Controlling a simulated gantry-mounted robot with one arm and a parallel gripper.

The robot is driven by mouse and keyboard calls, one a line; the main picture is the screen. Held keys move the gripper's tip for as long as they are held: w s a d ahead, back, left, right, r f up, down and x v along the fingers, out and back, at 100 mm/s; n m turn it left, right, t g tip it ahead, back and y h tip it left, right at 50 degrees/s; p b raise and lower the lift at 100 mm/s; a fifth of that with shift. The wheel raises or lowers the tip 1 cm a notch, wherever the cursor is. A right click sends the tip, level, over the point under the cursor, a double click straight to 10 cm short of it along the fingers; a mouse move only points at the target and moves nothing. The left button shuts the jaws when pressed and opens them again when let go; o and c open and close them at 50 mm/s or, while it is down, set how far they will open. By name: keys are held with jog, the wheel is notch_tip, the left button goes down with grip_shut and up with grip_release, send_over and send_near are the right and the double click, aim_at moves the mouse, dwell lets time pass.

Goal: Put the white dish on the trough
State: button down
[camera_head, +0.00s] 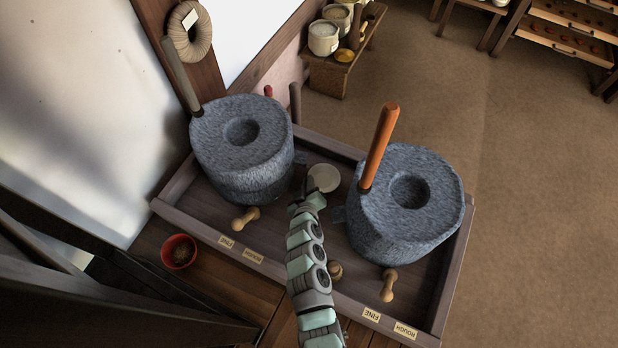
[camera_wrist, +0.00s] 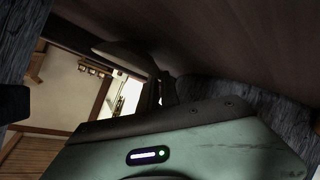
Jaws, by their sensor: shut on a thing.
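The white dish (camera_head: 324,178) shows in the head view as a small pale disc between the two grey stone querns, over the trough. The trough (camera_head: 285,272) is a long, low-walled wooden tray that bears both querns. My gripper (camera_head: 309,187) reaches in from the front and is shut on the dish at its left side. In the wrist view the dish (camera_wrist: 122,56) is a dim, tilted shape at upper left. I cannot tell whether the dish touches the trough floor or hangs just above it.
The left quern (camera_head: 240,148) and right quern (camera_head: 408,206) stand close on either side, with an orange upright handle (camera_head: 380,145) on the right one. A red bowl (camera_head: 179,251) stands outside the trough at left. Small wooden pegs (camera_head: 388,285) sit near the front wall.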

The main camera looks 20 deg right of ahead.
jog(key=shift+w+d+r, duration=0.1)
jog(key=shift+w+d, duration=0.25)
jog(key=shift+w, duration=0.3)
jog(key=b+x, duration=0.2)
jog(key=x, duration=0.1)
jog(key=shift+r, duration=0.1)
jog(key=shift+s+a, duration=0.1)
jog(key=shift+s, duration=0.15)
jog(key=c, duration=1.8)
grip_release()
jog(key=shift+w, duration=0.1)
jog(key=shift+c, duration=0.2)
jog(key=p+v, duration=0.4)
jog(key=v, duration=0.8)
